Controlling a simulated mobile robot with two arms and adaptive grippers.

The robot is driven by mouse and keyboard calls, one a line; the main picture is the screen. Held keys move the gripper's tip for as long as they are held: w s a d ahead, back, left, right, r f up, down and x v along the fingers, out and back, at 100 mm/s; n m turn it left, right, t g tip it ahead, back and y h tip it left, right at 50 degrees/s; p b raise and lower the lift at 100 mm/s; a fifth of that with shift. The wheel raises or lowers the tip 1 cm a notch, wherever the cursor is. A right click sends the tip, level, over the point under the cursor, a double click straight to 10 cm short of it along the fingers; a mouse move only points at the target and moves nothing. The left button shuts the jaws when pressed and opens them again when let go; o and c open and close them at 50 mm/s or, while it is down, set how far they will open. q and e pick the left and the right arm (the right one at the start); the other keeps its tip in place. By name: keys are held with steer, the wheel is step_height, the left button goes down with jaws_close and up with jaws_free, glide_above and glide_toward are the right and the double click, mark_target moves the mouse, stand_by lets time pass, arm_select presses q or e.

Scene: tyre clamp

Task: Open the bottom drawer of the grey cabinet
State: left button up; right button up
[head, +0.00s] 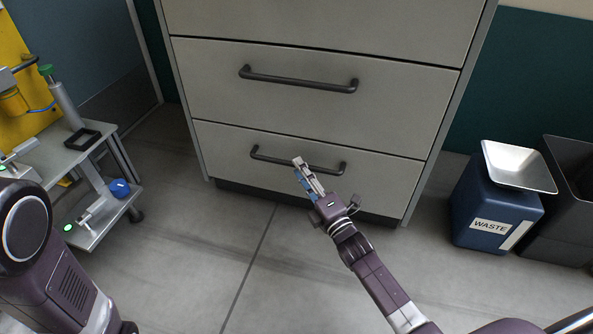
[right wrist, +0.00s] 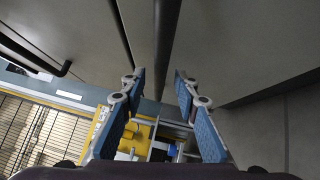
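The grey cabinet (head: 319,58) faces me with its drawers shut. The bottom drawer (head: 225,143) is flush with the front and has a dark bar handle (head: 270,158). My right gripper (head: 299,164) is at this handle, its fingertips overlapping the middle of the bar. In the right wrist view, the two blue-padded fingers (right wrist: 159,78) are apart. The handle bar (right wrist: 165,35) runs into the gap between the fingertips, with space on both sides; I see no finger pressing on it. My left gripper is out of view; only part of that arm shows at lower left.
A drawer above has a similar handle (head: 300,81). A blue waste bin (head: 492,210) with a metal tray (head: 519,166) stands right of the cabinet, beside a black bin (head: 565,200). A small trolley (head: 85,235) stands at left. The floor before the cabinet is clear.

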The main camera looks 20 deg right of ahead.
steer(key=shift+b+x, duration=0.45)
steer(key=shift+x, duration=0.85)
steer(key=shift+c, duration=0.6)
jaws_close()
